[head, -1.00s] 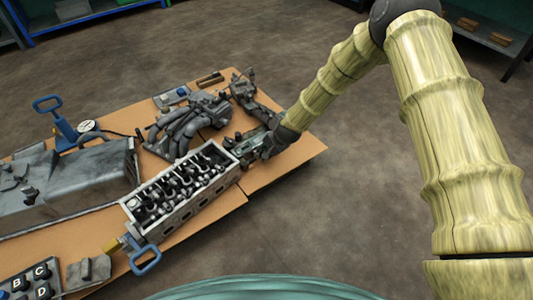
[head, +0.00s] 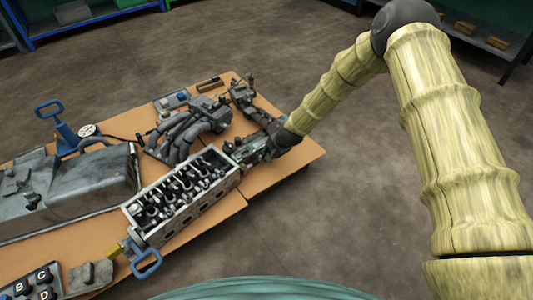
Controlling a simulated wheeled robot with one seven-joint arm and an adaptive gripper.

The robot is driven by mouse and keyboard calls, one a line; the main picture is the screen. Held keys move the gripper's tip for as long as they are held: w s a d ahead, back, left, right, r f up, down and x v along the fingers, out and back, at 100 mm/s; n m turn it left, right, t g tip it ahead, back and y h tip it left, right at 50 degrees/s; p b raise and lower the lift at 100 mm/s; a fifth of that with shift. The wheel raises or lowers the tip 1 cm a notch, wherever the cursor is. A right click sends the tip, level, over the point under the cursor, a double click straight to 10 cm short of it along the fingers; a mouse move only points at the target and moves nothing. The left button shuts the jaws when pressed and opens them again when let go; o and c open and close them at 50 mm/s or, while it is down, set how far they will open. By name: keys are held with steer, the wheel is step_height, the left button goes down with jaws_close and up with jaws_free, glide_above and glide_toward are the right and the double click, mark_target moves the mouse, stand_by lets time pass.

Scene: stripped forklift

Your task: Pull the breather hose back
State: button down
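My arm reaches in from the right to the far right part of the cardboard-covered bench. My gripper (head: 256,152) is low beside the right end of the open cylinder head (head: 183,192), among small dark parts. Its fingers blend with those parts, so I cannot see whether they are open or hold anything. I cannot make out the breather hose for certain. Thick grey curved pipes of a manifold (head: 190,132) lie behind the cylinder head, left of my gripper.
A grey cover (head: 75,190) lies at the left, with a blue-handled tool (head: 60,125) and a round gauge (head: 88,130) behind it. Another blue handle (head: 147,262) is at the front. A lettered button box (head: 32,282) sits front left. The bench's right corner (head: 300,160) is bare.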

steer(key=shift+w+d, duration=0.2)
steer(key=shift+d, duration=0.05)
steer(key=c, duration=1.7)
jaws_free()
steer(key=shift+s+d+r, duration=0.1)
steer(key=shift+s+r, duration=0.15)
steer(key=shift+r, duration=0.25)
steer(key=v, duration=1.1)
steer(key=shift+f, duration=0.1)
